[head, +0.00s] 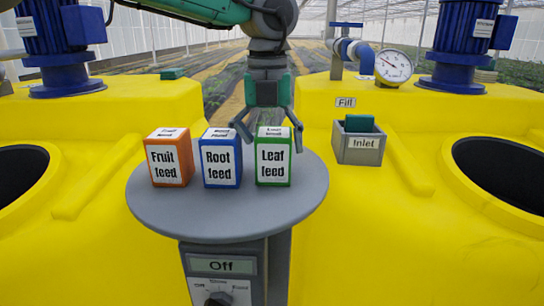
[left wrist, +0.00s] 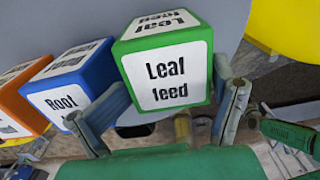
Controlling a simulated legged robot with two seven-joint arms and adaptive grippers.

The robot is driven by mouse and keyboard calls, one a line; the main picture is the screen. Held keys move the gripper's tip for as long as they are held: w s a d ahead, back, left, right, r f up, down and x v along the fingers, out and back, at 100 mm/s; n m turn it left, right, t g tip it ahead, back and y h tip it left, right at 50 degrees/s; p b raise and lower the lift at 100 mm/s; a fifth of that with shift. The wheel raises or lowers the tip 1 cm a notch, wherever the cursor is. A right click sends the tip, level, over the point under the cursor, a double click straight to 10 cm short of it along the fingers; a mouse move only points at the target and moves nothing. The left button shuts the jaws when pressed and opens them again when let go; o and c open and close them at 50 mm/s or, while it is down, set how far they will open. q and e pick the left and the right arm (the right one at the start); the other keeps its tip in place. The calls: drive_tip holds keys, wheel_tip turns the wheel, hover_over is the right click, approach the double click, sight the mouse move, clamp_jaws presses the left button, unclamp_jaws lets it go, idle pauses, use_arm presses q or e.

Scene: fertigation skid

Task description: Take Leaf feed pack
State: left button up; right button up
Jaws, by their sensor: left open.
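The Leaf feed pack (head: 273,163) is a green box with a white label. It stands upright at the right of a row on the round grey table (head: 230,218). My left gripper (head: 269,135) comes down from above and behind it, with its fingers spread to either side of the pack's upper back. In the left wrist view the Leaf feed pack (left wrist: 167,68) lies just beyond and between the open fingertips (left wrist: 170,95). No grip on it shows. My right gripper is not in view.
The blue Root feed pack (head: 221,165) stands close to the left, near one finger. The orange Fruit feed pack (head: 169,164) is further left. Yellow tanks (head: 400,240) flank the table. A grey Inlet box (head: 360,145) and a gauge (head: 393,66) are at the right.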

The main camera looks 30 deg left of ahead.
sight(277, 162)
use_arm(q)
drive_tip(key=f, duration=0.1)
drive_tip(key=w+f, duration=0.1)
drive_tip(key=f, duration=0.1)
drive_tip(key=shift+f, duration=0.15)
drive_tip(key=shift+s+d, duration=0.1)
drive_tip(key=shift+d, duration=1.1)
drive_tip(key=shift+s+d, duration=0.1)
drive_tip(key=shift+d, duration=0.05)
drive_tip(key=shift+c, duration=0.7)
drive_tip(key=c, duration=1.2)
drive_tip(key=shift+s+a+f, duration=0.1)
drive_tip(key=shift+a, duration=0.7)
drive_tip(key=shift+c, duration=0.4)
drive_tip(key=shift+d, duration=0.15)
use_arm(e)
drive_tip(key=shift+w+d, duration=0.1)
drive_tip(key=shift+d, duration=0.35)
